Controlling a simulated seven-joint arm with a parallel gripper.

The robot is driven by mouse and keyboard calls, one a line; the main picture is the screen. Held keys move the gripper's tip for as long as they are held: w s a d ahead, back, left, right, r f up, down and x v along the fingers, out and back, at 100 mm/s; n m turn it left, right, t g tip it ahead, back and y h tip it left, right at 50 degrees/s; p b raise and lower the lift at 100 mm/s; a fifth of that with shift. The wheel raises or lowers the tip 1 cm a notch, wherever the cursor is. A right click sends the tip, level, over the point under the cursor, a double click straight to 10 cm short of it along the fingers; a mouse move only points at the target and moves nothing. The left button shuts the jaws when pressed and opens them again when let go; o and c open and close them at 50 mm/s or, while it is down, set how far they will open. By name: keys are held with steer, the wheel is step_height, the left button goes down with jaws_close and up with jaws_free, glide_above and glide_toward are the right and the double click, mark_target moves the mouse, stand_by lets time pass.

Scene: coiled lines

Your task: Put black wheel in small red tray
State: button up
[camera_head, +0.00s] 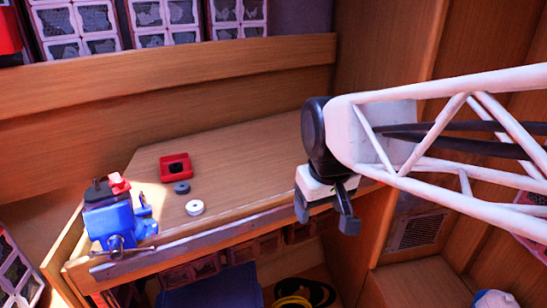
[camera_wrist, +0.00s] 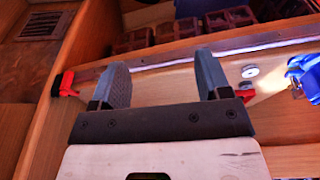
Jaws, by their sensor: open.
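The small red tray (camera_head: 165,172) lies on the wooden bench with a dark recess in its middle. The black wheel (camera_head: 182,188), a small dark disc with a hole, lies flat just in front of the tray, outside it. It also shows, small, in the wrist view (camera_wrist: 247,86). A white wheel (camera_head: 195,208) lies in front of the black one; the wrist view shows it too (camera_wrist: 250,71). My gripper (camera_head: 325,209) is open and empty, well to the right of the wheels, near the bench's front edge. Its two fingers show in the wrist view (camera_wrist: 162,75).
A blue vise (camera_head: 118,222) with red and black parts on top stands at the bench's left end. A metal strip (camera_head: 225,231) runs along the front edge. A wooden ledge (camera_head: 180,78) rises behind.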

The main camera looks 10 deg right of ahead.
steer(key=s+d+f+m, duration=0.2)
steer(key=s+f, duration=0.2)
steer(key=s, duration=0.3)
steer(key=shift+s+d, duration=0.2)
steer(key=shift+s, duration=0.2)
